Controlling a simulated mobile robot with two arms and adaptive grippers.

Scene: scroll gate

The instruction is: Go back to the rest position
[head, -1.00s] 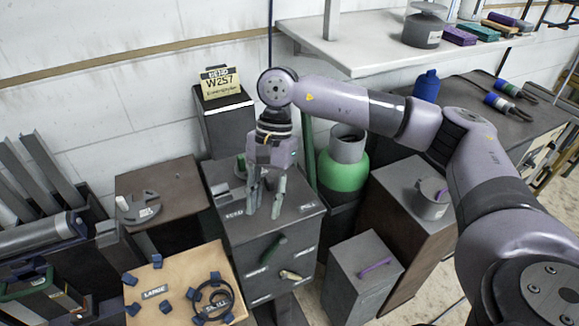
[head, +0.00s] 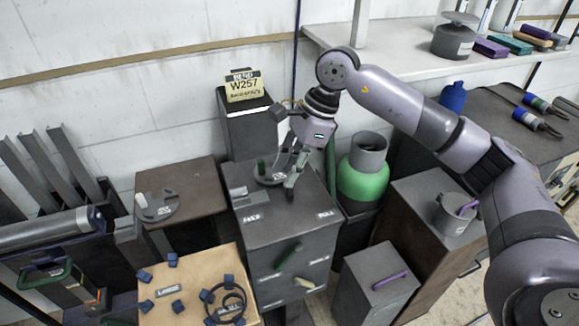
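My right gripper (head: 287,178) hangs over the back right part of a dark grey cabinet's top (head: 283,222). Its fingers point down and look apart, with nothing seen between them. Beside its fingers, on the left, a grey disc with a green upright handle (head: 262,168) sits on the cabinet top; the fingers partly cover it. My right arm reaches in from the right, bent at the elbow. My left gripper is not in view.
A block with a W257 sign (head: 243,85) stands behind the cabinet. A green gas bottle (head: 362,181) is close on its right. A brown cabinet (head: 204,186) and a wooden board with blue blocks (head: 190,262) are on the left. A white shelf (head: 400,50) runs behind my arm.

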